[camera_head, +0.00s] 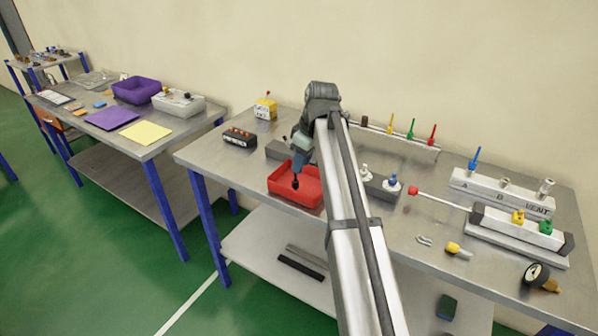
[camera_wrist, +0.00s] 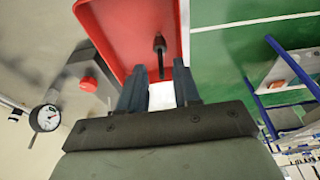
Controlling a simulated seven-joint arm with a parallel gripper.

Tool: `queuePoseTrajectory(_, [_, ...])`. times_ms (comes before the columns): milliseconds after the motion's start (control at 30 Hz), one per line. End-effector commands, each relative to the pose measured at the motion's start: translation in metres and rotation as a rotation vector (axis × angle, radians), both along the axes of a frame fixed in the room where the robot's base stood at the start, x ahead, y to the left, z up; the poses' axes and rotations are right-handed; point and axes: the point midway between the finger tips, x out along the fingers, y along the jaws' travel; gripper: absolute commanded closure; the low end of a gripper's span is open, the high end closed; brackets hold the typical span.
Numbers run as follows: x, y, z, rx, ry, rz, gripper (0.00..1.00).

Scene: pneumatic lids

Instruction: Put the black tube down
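The black tube (camera_wrist: 160,48) is a thin dark piece with a thicker end. It shows over the red tray in the wrist view, lined up between my fingertips with red visible on both sides. In the head view its dark end (camera_head: 296,183) shows just below my fingers, within the red tray's outline (camera_head: 312,196). My gripper (camera_wrist: 160,66) points down over the tray, and its fingers look apart, not pressed on the tube. I cannot tell whether the tube touches the tray floor. The red tray also shows in the wrist view (camera_wrist: 120,30).
A grey block with fittings (camera_head: 382,187), a cylinder with a red-tipped rod (camera_head: 440,202) and a gauge (camera_head: 537,275) stand right. The table's front edge is close to the tray.

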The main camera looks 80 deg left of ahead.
Motion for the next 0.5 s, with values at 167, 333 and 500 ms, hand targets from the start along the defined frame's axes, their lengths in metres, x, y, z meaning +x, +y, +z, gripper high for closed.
queuePoseTrajectory(167, [0.006, -0.005, 0.031, 0.001, 0.000, 0.000, 0.68])
queuePoseTrajectory(333, [0.010, -0.009, 0.050, 0.001, 0.000, -0.001, 0.68])
queuePoseTrajectory(500, [0.011, -0.011, 0.059, 0.000, 0.000, -0.001, 0.68])
